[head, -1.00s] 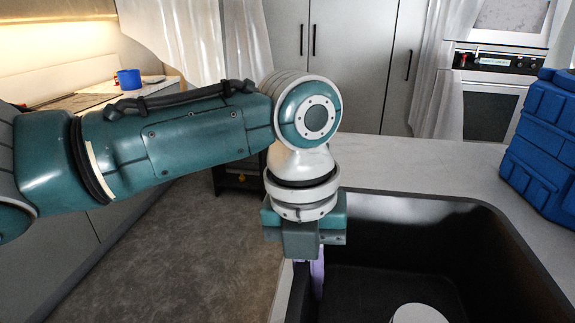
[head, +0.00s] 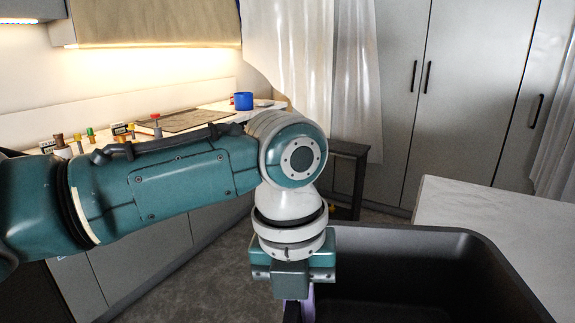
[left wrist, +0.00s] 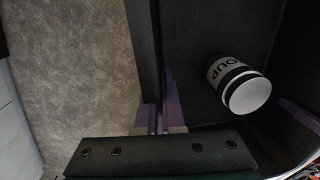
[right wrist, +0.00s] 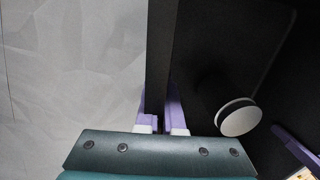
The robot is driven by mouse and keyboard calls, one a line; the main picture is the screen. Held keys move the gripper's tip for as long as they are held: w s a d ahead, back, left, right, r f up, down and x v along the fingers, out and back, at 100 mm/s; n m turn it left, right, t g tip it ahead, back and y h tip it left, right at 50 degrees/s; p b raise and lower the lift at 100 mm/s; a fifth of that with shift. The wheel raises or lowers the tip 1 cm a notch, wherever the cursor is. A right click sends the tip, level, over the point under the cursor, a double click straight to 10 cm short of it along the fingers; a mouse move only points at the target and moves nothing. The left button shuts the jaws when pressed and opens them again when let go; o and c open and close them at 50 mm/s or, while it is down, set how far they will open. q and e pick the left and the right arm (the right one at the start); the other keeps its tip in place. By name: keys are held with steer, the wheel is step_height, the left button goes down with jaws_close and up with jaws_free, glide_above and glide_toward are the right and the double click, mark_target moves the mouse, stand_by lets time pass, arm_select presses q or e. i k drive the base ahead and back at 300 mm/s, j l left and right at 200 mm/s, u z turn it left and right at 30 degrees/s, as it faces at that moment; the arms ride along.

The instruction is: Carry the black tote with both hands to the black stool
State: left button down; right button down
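The black tote (head: 400,238) is in front of me at the lower right of the head view. My left gripper (head: 299,300) is shut on its left wall; in the left wrist view my left gripper (left wrist: 159,118) has purple fingers on both sides of the tote wall (left wrist: 143,40). My right gripper (right wrist: 161,112) is shut on the opposite wall (right wrist: 161,50) and is out of the head view. A soup can (left wrist: 226,72) is inside the tote; its white end (right wrist: 239,118) shows in the right wrist view. The black stool (head: 348,148) stands beyond the tote, partly hidden by my left arm.
A pale marble counter (head: 490,220) lies to the right beyond the tote. A long counter on the left holds a blue mug (head: 243,101), a dark board (head: 185,119) and several small bottles. Curtains (head: 310,70) and grey cabinets stand behind. Brown floor (head: 215,275) is open at lower left.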

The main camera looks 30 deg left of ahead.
mark_target(337, 145)
steer(key=i+j+u, duration=0.1)
steer(key=i+u, duration=0.5)
steer(key=i, duration=4.5)
steer(key=i+j+z, duration=0.1)
steer(key=i, duration=0.3)
steer(key=i+j, duration=0.1)
steer(key=i, duration=0.3)
steer(key=z, duration=0.05)
